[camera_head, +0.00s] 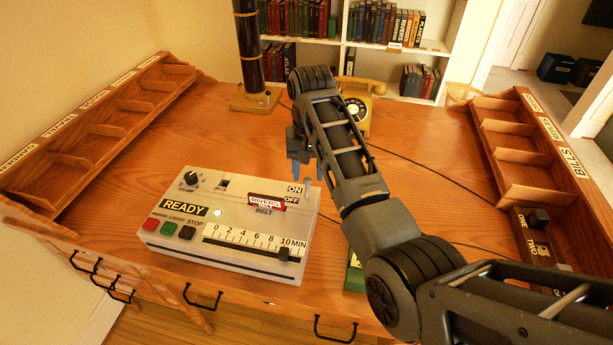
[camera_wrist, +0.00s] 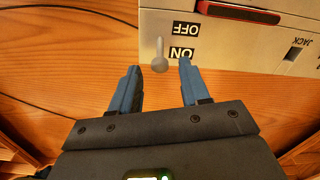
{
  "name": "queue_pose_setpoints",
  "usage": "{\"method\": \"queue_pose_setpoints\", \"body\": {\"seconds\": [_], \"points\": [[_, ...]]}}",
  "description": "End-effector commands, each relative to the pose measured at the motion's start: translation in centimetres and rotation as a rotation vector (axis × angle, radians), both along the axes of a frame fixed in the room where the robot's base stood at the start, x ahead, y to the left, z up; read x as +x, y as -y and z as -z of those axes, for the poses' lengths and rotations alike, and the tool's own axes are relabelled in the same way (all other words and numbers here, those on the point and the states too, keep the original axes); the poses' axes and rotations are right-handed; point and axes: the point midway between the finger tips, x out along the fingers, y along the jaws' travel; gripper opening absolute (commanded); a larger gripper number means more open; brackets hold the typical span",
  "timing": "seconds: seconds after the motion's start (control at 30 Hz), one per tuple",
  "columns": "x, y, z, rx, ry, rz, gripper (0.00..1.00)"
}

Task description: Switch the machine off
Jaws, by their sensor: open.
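The machine (camera_head: 225,262) is an off-white box on the desk. In the wrist view the machine (camera_wrist: 225,50) is upside down. A pale toggle lever (camera_wrist: 160,64) stands by those labels, its rounded tip beside ON. My gripper (camera_head: 302,180) is over that corner and hides the lever in the head view. In the wrist view my gripper (camera_wrist: 157,72) is open, its blue fingers on either side of the lever's tip, with no clear contact.
The machine also carries a red BELT piece (camera_head: 266,202), a dark knob (camera_head: 191,178), red, green and black buttons, and a minutes slider (camera_head: 284,254). A yellow telephone (camera_head: 357,110) stands behind my arm. Wooden racks line both desk sides. Cables cross the right of the desk.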

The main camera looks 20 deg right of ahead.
Motion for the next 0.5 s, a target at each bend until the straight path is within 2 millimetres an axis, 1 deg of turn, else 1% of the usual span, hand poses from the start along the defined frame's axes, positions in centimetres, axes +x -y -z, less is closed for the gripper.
{"method": "queue_pose_setpoints", "body": {"seconds": [0.1, 0.2, 0.33, 0.5], "points": [[0.0, -0.1, 1.6, 0.000, -0.001, 0.000, 0.46], [0.0, -0.1, 2.7, 0.000, 0.000, 0.000, 0.46], [0.0, -0.1, 3.4, 0.001, 0.001, 0.000, 0.46], [0.0, -0.1, 3.6, 0.001, 0.001, 0.000, 0.46]]}}
